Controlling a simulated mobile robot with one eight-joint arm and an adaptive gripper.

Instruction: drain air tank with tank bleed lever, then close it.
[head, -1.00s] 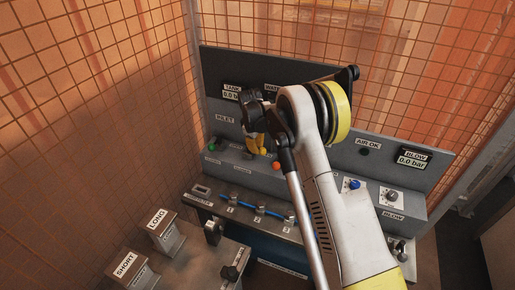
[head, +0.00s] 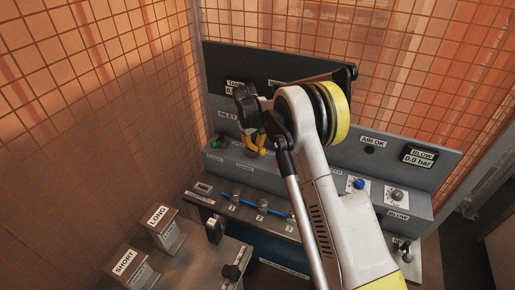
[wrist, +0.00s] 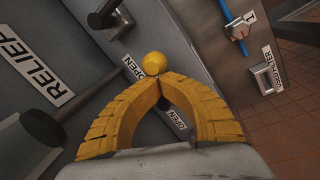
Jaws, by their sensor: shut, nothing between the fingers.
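My gripper (head: 261,151) has yellow fingers, shut and empty, low in front of the grey panel, left of the middle in the head view. In the wrist view the fingertips (wrist: 155,82) meet just below a yellow ball knob (wrist: 153,63). I cannot tell whether they touch it, or whether this knob belongs to the tank bleed lever. Labels reading OPEN (wrist: 134,68) lie near it. A RELIEF label (wrist: 54,82) and black knobs (wrist: 43,128) are on the left. The tank readout (head: 233,91) is partly hidden by my wrist.
A green button (head: 215,143) is left of my gripper. A ledge with blue tubing (head: 250,204) runs below. A blue knob (head: 359,184) and a blow readout (head: 419,160) at 0.0 bar are on the right. Blocks marked LONG (head: 165,229) and SHORT (head: 132,270) stand front left. Mesh fencing surrounds the panel.

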